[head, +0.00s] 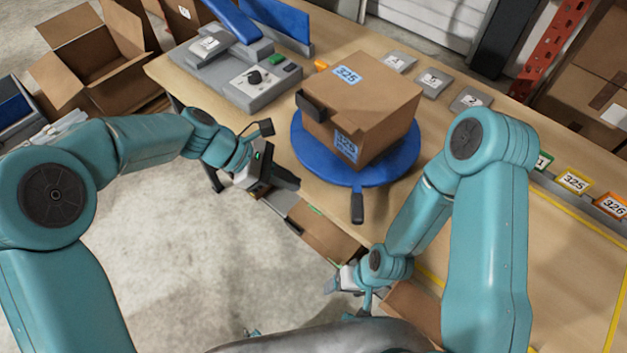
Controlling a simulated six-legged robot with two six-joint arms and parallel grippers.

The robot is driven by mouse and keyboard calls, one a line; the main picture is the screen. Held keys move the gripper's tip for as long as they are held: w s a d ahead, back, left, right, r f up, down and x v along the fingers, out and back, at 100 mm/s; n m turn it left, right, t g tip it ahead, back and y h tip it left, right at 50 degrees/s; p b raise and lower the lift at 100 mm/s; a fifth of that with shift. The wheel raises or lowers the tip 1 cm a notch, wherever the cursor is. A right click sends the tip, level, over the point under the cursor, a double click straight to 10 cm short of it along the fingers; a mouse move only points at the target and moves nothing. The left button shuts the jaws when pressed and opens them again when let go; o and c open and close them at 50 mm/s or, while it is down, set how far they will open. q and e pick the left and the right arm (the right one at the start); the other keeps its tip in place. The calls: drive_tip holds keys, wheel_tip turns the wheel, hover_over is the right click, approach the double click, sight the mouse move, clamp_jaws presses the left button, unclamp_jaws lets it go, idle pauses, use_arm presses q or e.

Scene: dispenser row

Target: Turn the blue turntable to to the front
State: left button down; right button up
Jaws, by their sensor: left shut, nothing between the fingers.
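The blue turntable (393,169) sits on the wooden table, with a dark handle (357,208) sticking out from its near edge. A cardboard box (375,112) stands on it, with blue 325 labels on its top and on a side. A dark block (311,106) shows at the box's left side. My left gripper (288,180) is shut and empty, left of the turntable and apart from the handle. My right gripper (338,281) is low, below the table's near edge in the picture; its fingers are too small and partly hidden to judge.
A grey device (255,86) with a knob and green button stands left of the turntable. Numbered grey plates (434,82) lie behind it. Tags 325 (572,180) and 326 (611,205) line the right. An open carton (95,60) stands at upper left.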

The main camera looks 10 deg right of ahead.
sight(361, 204)
use_arm(q)
drive_tip(key=x, duration=0.3)
drive_tip(key=p+x, duration=0.1)
drive_tip(key=x, duration=0.3)
drive_tip(key=d+r+x, duration=0.1)
drive_tip(key=x, duration=0.3)
drive_tip(key=shift+s+r, duration=0.15)
drive_tip(key=shift+s, duration=0.05)
drive_tip(key=shift+s+d+p, duration=0.1)
drive_tip(key=shift+d+p, duration=0.25)
drive_tip(key=shift+d, duration=0.4)
drive_tip(key=d, duration=0.1)
drive_tip(key=s+d, duration=0.1)
drive_tip(key=d, duration=0.1)
drive_tip(key=shift+s+b, duration=0.1)
drive_tip(key=shift+b, duration=0.3)
